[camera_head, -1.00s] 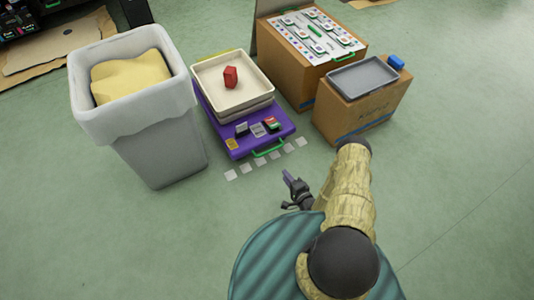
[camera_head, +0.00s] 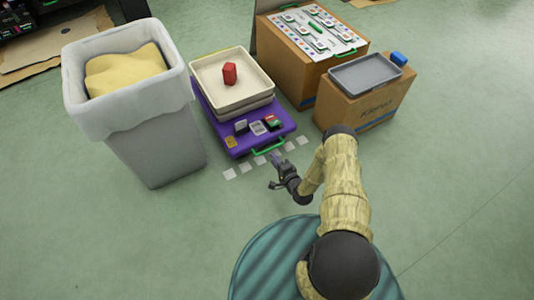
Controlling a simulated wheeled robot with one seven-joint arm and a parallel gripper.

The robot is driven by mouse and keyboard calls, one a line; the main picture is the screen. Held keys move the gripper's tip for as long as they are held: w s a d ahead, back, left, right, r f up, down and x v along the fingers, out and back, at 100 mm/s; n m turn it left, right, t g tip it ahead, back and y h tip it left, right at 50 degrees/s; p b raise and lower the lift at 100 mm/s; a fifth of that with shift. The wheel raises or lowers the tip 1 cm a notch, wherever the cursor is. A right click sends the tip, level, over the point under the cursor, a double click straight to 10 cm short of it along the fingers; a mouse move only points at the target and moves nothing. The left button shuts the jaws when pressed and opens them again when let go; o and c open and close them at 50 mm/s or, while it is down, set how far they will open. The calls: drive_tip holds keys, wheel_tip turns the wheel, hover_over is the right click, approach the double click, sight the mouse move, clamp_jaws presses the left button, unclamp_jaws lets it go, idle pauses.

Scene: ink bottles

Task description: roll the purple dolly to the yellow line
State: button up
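The purple dolly (camera_head: 234,142) stands on the floor left of centre, between the bin and the cardboard boxes. A green handle (camera_head: 268,147) is on its near edge. It carries stacked cream trays (camera_head: 256,92) and a few small items at its front. My gripper (camera_head: 273,173) is just in front of the handle, low over the floor. Its fingers look spread and empty, and it appears apart from the handle.
A grey lined bin (camera_head: 160,150) stands close on the dolly's left. Cardboard boxes (camera_head: 358,112) stand on its right, one bearing a grey tray (camera_head: 365,74). A red block (camera_head: 229,74) sits in the top cream tray. White squares (camera_head: 245,167) mark the floor before the dolly.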

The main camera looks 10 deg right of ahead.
sight(267, 150)
drive_tip(key=b+x, duration=0.3)
drive_tip(key=x, duration=0.4)
drive_tip(key=shift+f, duration=0.1)
drive_tip(key=shift+w+a, duration=0.15)
drive_tip(key=shift+w, duration=0.1)
drive_tip(key=shift+c, duration=0.9)
clamp_jaws()
